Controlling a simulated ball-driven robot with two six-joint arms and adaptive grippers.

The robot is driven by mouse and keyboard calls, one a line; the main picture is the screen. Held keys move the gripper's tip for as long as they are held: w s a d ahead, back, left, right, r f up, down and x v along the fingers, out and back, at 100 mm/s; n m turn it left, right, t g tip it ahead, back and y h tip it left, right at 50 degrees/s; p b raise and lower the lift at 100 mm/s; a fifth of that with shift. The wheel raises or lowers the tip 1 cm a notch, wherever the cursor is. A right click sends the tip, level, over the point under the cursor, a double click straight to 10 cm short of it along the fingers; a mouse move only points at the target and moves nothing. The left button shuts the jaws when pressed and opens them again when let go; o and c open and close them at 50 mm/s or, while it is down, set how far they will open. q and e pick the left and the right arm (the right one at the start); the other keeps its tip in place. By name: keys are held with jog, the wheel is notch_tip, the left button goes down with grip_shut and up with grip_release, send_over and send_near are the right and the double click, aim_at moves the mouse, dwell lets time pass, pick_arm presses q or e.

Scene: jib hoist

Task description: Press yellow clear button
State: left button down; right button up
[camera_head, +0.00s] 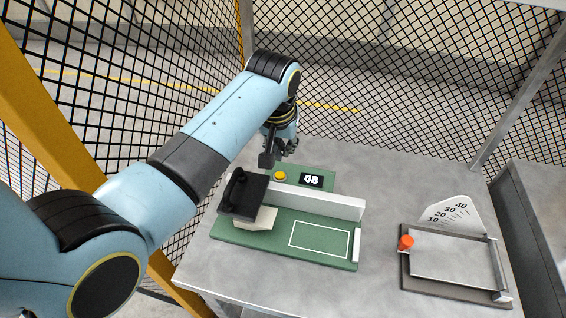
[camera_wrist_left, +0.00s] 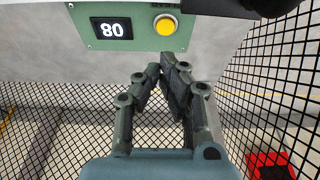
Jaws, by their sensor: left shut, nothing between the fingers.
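The yellow button (camera_head: 280,175) sits on a green panel (camera_head: 315,172) at the back of the green fixture on the table. Beside it a small black display (camera_head: 311,180) reads 08. The button also shows in the left wrist view (camera_wrist_left: 165,26), with a pale ring around it, and the display (camera_wrist_left: 112,28) is upside down there. My left gripper (camera_head: 284,150) is behind the button in the head view, apart from it. In the left wrist view its fingers (camera_wrist_left: 162,64) are shut and empty, just short of the button in the picture. My right gripper is not in view.
A black block with a handle (camera_head: 243,193) stands on the fixture base (camera_head: 290,255), left of a white rail (camera_head: 318,203). A grey plate with an orange knob (camera_head: 406,242) and an angle scale (camera_head: 452,212) lies to the right. Black mesh fencing (camera_head: 400,90) rises behind the table.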

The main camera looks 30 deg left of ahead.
aim_at(283, 173)
pick_arm(q)
jog(key=x, duration=0.2)
jog(key=s+x, duration=0.1)
jog(key=x, duration=0.2)
jog(key=shift+f, duration=0.4)
jog(key=shift+d, duration=0.1)
jog(key=shift+s+f, duration=0.1)
jog(key=shift+f, duration=0.85)
notch_tip(283, 173, up, 5)
jog(key=p, duration=0.4)
jog(key=shift+p, duration=0.4)
jog(key=v, duration=0.9)
jog(key=shift+r, duration=0.15)
